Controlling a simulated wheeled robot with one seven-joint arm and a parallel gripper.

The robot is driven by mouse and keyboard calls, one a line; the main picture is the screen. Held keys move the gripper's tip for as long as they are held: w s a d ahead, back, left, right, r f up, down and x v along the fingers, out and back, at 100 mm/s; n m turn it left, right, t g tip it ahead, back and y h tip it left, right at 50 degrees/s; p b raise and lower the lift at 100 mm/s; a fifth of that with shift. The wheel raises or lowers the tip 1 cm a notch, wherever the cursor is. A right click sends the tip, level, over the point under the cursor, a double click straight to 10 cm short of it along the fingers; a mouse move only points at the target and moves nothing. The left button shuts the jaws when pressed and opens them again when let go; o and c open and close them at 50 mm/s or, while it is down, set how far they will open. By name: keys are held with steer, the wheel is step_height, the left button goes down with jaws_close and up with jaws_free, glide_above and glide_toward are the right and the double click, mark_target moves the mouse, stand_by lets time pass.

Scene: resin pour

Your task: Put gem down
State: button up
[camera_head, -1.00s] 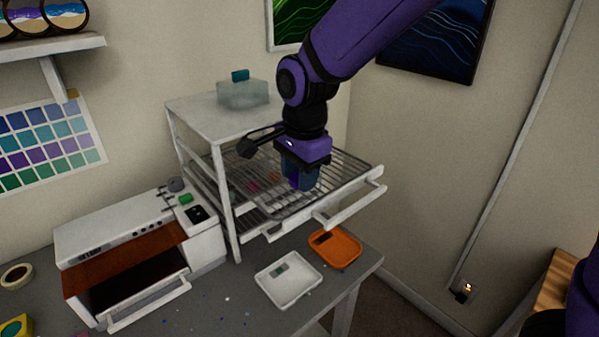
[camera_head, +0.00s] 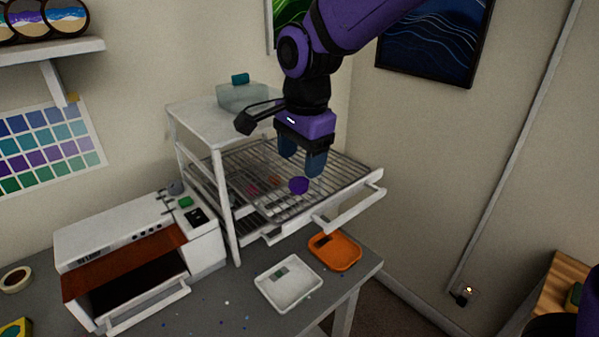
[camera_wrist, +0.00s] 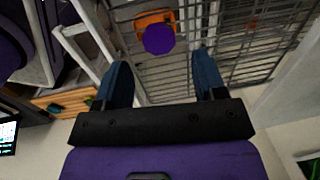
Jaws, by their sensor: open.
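A purple gem (camera_head: 298,185) lies on the pulled-out wire rack (camera_head: 335,172), towards its front. It also shows in the wrist view (camera_wrist: 159,39), between and beyond the fingertips. My gripper (camera_head: 301,165) is open and empty just above the rack, behind and above the gem and apart from it. In the wrist view its two blue fingers (camera_wrist: 162,78) stand wide apart with nothing between them. Some small reddish pieces (camera_head: 272,181) lie on the rack to the left of the gem.
An orange tray (camera_head: 350,254) and a white tray (camera_head: 304,290) stand on the table below the rack. The white rack frame (camera_head: 224,200) is at left, with a clear box (camera_head: 238,97) on top. A white oven (camera_head: 130,250) stands further left.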

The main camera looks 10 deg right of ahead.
mark_target(303, 184)
step_height(303, 184, up, 7)
steer(key=s+d+r+n+t, duration=0.1)
steer(key=s+d+r+n, duration=0.15)
steer(key=d, duration=0.45)
steer(key=s+d+r+n+t, duration=0.1)
steer(key=s+d+n, duration=0.1)
steer(key=s+d, duration=0.35)
steer(key=s+d+f+n+t, duration=0.2)
steer(key=s+d+n, duration=0.4)
steer(key=s+d, duration=0.3)
steer(key=d, duration=0.3)
steer(key=shift+s+f+n+h, duration=0.15)
steer(key=shift+n+h, duration=0.15)
steer(key=shift+n, duration=0.05)
